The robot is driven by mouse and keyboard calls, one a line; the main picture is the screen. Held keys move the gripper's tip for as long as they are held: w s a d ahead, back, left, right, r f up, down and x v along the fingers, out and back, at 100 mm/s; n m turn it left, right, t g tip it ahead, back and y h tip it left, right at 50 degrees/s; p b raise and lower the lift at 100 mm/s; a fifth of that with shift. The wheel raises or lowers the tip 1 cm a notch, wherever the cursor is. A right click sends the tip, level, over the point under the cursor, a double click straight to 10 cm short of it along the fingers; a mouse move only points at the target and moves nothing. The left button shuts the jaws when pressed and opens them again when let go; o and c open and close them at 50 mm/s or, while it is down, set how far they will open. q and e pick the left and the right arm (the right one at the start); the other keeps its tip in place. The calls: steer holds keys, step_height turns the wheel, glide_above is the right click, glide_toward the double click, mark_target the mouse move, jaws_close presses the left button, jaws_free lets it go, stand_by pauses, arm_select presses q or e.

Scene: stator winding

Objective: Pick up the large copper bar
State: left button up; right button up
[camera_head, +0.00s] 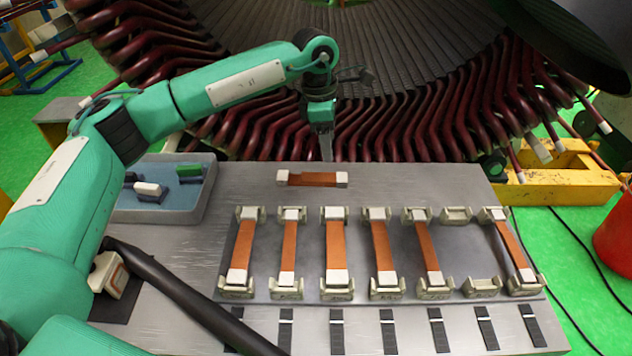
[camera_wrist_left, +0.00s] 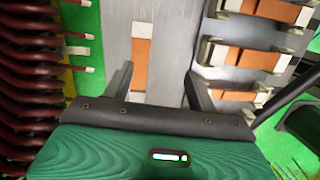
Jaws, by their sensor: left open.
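Several copper bars with white ends are in the head view. One loose bar (camera_head: 312,179) lies flat across the back of the grey table. The others, such as the middle bar (camera_head: 336,245), rest lengthwise in pale holders; I cannot tell which is the large one. My left gripper (camera_head: 325,152) points down just above and behind the loose bar, open and empty. In the left wrist view the loose bar (camera_wrist_left: 140,55) lies below, between the open fingers of the left gripper (camera_wrist_left: 158,85), nearer the left finger. My right gripper is not in view.
A blue-lined tray (camera_head: 208,207) with small blocks stands at the left. An empty holder (camera_head: 456,215) sits in the right part of the rack. Dark strips line the front edge. The stator's dark red coils (camera_head: 440,130) stand close behind the table.

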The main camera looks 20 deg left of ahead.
arm_select(q)
steer(key=w+a+r+y, duration=0.1)
steer(key=a+y, duration=0.1)
steer(key=a, duration=0.2)
steer(key=p, duration=0.1)
glide_above(314, 176)
steer(key=f, duration=0.8)
steer(key=shift+s+a+f, duration=0.2)
steer(key=shift+s, duration=0.1)
steer(key=f, duration=0.1)
steer(key=f+p, duration=0.1)
steer(key=f, duration=0.1)
steer(key=shift+w+d+f+p, duration=0.2)
steer(key=shift+w+f+p, duration=0.05)
steer(key=shift+f+p, duration=0.1)
steer(key=shift+f, duration=0.6)
steer(key=c, duration=0.6)
jaws_close()
steer(key=shift+r, duration=0.1)
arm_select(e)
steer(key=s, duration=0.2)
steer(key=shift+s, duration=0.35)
